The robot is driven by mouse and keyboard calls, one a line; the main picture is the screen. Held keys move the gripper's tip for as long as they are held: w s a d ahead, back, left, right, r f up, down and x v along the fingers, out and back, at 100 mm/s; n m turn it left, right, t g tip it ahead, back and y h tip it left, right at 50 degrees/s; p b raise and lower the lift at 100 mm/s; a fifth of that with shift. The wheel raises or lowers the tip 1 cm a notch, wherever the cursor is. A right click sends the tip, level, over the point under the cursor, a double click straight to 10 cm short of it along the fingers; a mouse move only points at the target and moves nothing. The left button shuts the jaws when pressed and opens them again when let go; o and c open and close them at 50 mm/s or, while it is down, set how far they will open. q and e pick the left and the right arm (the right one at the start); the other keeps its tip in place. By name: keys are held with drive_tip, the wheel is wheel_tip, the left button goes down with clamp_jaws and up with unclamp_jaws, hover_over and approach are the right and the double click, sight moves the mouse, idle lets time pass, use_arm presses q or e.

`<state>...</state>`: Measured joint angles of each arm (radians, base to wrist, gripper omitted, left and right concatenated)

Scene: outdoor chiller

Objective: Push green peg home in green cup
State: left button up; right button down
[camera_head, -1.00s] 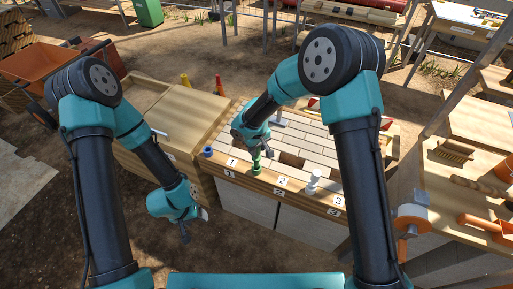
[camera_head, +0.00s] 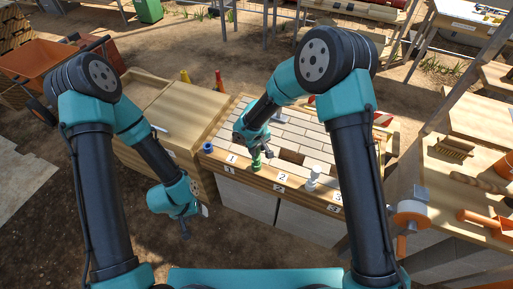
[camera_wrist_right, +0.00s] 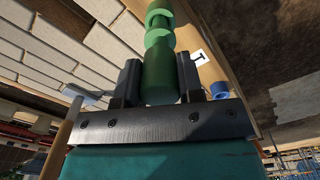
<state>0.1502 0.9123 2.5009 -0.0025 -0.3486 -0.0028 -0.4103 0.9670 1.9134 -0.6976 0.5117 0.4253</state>
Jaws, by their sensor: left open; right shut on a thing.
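The green peg (camera_wrist_right: 160,75) is between the fingers of my right gripper (camera_wrist_right: 157,88), which is shut on it. Its narrower end points at the green cup (camera_wrist_right: 158,14) and lines up with it; I cannot tell how deep it sits. In the head view the green cup (camera_head: 256,167) stands on the wooden front ledge between labels 1 and 2, with my right gripper (camera_head: 258,149) right above it, partly hiding the peg. My left gripper (camera_head: 185,230) is open and empty, hanging low in front of the bench, far from the cup.
A blue cup (camera_head: 207,148) stands left on the ledge (camera_head: 235,172); a white peg and cup (camera_head: 314,179) stand to the right. Pale bricks (camera_head: 305,130) with a dark gap (camera_head: 292,157) lie behind.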

drive_tip(key=shift+f, duration=0.8)
drive_tip(key=shift+c, duration=0.9)
unclamp_jaws()
drive_tip(key=shift+r, duration=3.5)
drive_tip(key=shift+r, duration=0.1)
wheel_tip(320, 180, up, 17)
